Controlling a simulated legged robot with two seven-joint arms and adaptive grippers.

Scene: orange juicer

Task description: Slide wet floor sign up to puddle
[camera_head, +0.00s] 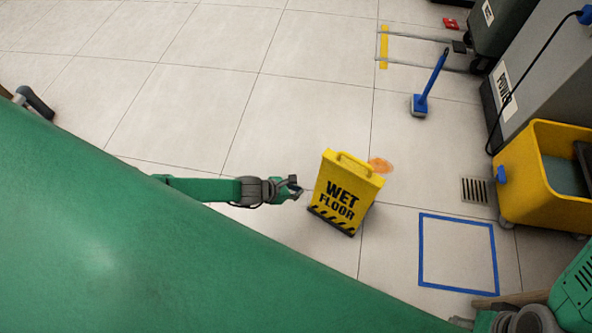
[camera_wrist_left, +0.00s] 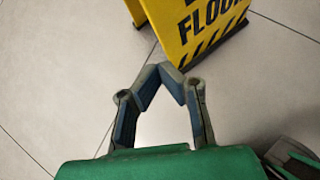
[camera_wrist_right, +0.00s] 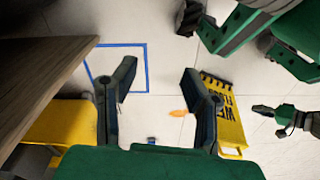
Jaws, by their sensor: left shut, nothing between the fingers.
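The yellow wet floor sign (camera_head: 345,192) stands upright on the tiled floor in the head view. The orange puddle (camera_head: 381,165) shows just beyond its upper right edge; the sign may hide part of it. My left gripper (camera_head: 297,187) is shut and empty, just left of the sign; I cannot tell if it touches. In the left wrist view its fingertips (camera_wrist_left: 163,72) meet just below the sign (camera_wrist_left: 205,25). In the right wrist view my right gripper (camera_wrist_right: 158,72) is open and empty, with the puddle (camera_wrist_right: 178,113) and sign (camera_wrist_right: 232,118) beyond it.
A blue taped square (camera_head: 458,289) and a floor drain (camera_head: 475,190) lie right of the sign. A yellow mop bucket (camera_head: 530,205) stands at the right. A blue-handled brush (camera_head: 420,104) stands farther back. The tiles left of the sign are clear.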

